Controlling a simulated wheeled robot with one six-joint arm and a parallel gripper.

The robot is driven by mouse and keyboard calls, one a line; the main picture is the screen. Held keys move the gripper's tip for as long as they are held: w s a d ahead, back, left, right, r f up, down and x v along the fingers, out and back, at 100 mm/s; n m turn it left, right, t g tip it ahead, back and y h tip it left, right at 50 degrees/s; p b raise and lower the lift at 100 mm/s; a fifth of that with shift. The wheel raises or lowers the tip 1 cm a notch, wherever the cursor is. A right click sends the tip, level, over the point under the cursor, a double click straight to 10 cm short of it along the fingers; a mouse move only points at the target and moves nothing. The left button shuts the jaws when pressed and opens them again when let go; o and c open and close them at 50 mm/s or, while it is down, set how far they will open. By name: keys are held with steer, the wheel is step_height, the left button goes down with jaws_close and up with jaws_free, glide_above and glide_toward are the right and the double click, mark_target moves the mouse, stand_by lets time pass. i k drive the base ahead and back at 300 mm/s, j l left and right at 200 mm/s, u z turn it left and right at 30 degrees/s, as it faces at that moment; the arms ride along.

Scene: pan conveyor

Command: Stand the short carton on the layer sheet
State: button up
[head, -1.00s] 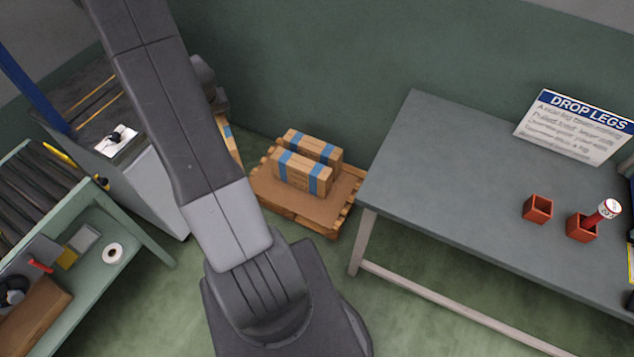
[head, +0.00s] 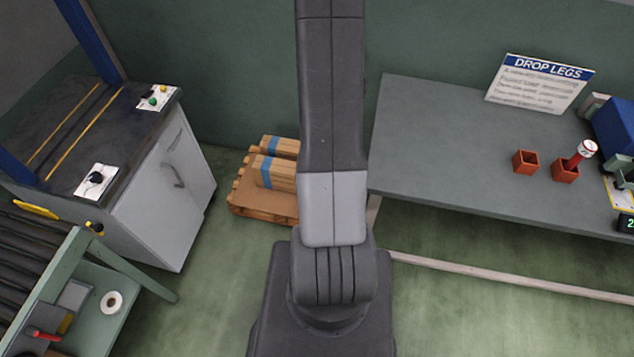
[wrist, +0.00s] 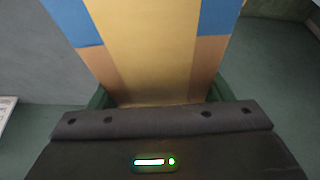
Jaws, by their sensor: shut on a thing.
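In the wrist view, my gripper (wrist: 160,102) is shut on a tan carton with blue bands (wrist: 152,50), which fills the upper middle of the picture. My arm hides this carton and the gripper in the head view. Two brown cartons with blue bands, one nearer (head: 272,172) and one behind it (head: 278,146), stand on the brown layer sheet (head: 258,199) over a wooden pallet (head: 262,213). My arm covers the right part of the pallet and of these cartons.
A grey table (head: 440,150) stands right of the pallet, with red cups (head: 525,162) and a sign (head: 540,82) on it. A grey cabinet (head: 165,195) and a green-framed roller conveyor (head: 30,255) stand at the left. Green floor is open before the pallet.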

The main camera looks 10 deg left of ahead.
mark_target(280, 205)
steer(key=j+z, duration=0.85)
steer(key=k+j+z, duration=0.15)
steer(key=j+z, duration=0.25)
steer(key=k+j, duration=0.1)
steer(key=j, duration=0.25)
steer(key=k+j, duration=0.1)
steer(key=j, duration=0.3)
steer(key=z, duration=0.05)
